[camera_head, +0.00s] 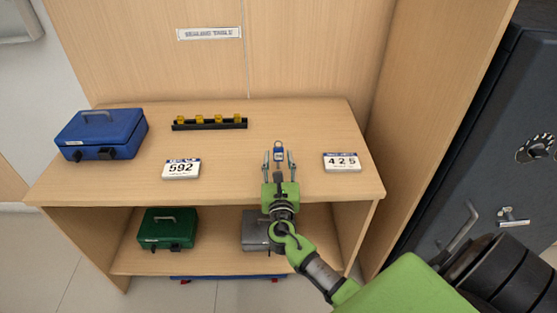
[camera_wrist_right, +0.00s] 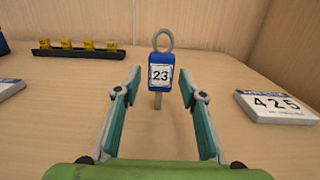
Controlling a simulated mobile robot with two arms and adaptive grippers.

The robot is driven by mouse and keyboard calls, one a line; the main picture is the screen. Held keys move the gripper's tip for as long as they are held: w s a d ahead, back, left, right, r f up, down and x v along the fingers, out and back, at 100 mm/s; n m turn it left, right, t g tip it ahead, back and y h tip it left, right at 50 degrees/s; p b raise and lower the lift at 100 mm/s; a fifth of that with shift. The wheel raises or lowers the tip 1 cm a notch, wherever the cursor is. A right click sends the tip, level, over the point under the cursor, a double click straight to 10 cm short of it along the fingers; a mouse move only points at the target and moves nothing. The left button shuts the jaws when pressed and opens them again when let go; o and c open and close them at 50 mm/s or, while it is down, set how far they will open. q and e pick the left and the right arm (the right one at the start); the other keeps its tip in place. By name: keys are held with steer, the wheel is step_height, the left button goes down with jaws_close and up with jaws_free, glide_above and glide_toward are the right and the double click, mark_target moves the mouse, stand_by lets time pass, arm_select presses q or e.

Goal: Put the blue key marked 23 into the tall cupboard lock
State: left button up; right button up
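The blue key marked 23 (camera_head: 278,154) is at the middle right of the wooden counter, with a ring at its far end. In the right wrist view the key (camera_wrist_right: 160,76) shows its 23 label, and its grey shaft points toward my gripper. My right gripper (camera_head: 278,161) is open, with its fingers on either side of the key; the wrist view shows gaps between both fingers (camera_wrist_right: 157,92) and the key. The tall cupboard lock cannot be made out for certain. My left gripper is not in view.
A 425 card (camera_head: 342,162) lies right of my gripper, a 592 card (camera_head: 181,169) to the left. A blue cash box (camera_head: 101,134) and a black rack with yellow pieces (camera_head: 209,124) are on the counter. A green box (camera_head: 168,228) sits below. A dark safe (camera_head: 480,150) stands at right.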

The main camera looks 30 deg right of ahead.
steer(key=shift+r, duration=0.2)
steer(key=p+v, duration=0.1)
steer(key=v, duration=1.1)
steer(key=shift+f, duration=0.15)
